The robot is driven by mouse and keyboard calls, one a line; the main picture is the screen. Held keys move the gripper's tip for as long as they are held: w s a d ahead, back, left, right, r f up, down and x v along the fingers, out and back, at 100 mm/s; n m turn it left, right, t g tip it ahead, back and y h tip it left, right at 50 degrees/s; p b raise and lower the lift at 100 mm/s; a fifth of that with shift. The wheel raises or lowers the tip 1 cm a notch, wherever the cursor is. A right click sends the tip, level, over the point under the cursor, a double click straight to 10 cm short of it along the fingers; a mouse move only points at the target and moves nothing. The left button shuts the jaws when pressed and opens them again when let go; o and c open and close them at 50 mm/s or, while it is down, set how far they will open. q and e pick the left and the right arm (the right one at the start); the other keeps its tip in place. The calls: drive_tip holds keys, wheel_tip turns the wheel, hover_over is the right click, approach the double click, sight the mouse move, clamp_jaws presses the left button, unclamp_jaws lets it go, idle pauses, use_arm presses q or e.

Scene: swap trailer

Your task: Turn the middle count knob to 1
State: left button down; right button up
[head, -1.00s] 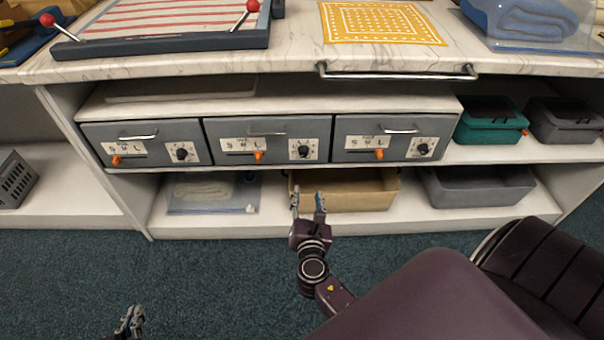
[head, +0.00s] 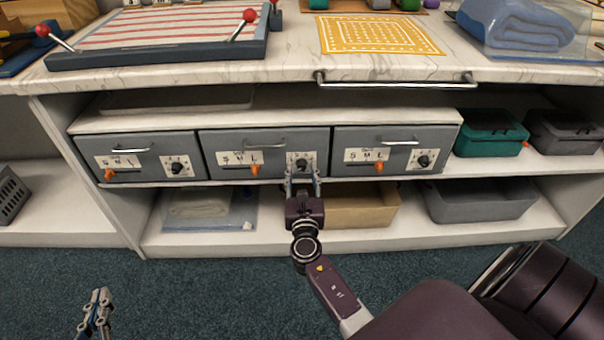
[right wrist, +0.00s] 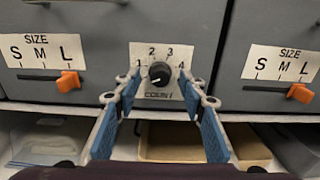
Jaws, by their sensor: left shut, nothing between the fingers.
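The middle count knob (head: 302,165) is a round black dial on the middle grey drawer. In the right wrist view the knob (right wrist: 159,73) sits on a white COUNT plate (right wrist: 158,92) numbered 1 to 4. Its pointer direction is too small to read surely. My right gripper (head: 302,178) is open in front of the knob. In the right wrist view its fingers (right wrist: 160,100) are spread left and right, just below the knob, with nothing between them. My left gripper (head: 97,300) is shut and empty, low at the left, far from the drawers.
Orange size sliders (right wrist: 68,84) sit beside the knob on the middle drawer and on the right drawer (right wrist: 300,93). A metal handle (head: 265,144) is above. A tan bin (head: 360,205) stands on the shelf below. The countertop (head: 290,65) overhangs the drawers.

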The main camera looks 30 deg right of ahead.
clamp_jaws()
idle(0.3)
drive_tip(key=m+b, duration=0.2)
drive_tip(key=m, duration=0.2)
drive_tip(key=shift+f, duration=0.15)
drive_tip(key=m+b, duration=0.2)
drive_tip(key=m, duration=0.2)
drive_tip(key=shift+a, duration=0.1)
use_arm(q)
drive_tip(key=s+r+t+h, duration=0.2)
drive_tip(key=r+t, duration=0.3)
drive_tip(key=r, duration=0.5)
drive_tip(key=s+d+r+t+h, duration=0.1)
drive_tip(key=s+r+t, duration=0.1)
drive_tip(key=r+t, duration=0.4)
drive_tip(key=shift+d+r+h, duration=0.3)
drive_tip(key=shift+r+h, duration=0.1)
drive_tip(key=shift+r, duration=2.15)
use_arm(e)
drive_tip(key=shift+m, duration=0.5)
use_arm(q)
drive_tip(key=shift+s, duration=0.1)
use_arm(e)
unclamp_jaws()
use_arm(q)
drive_tip(key=shift+h, duration=0.3)
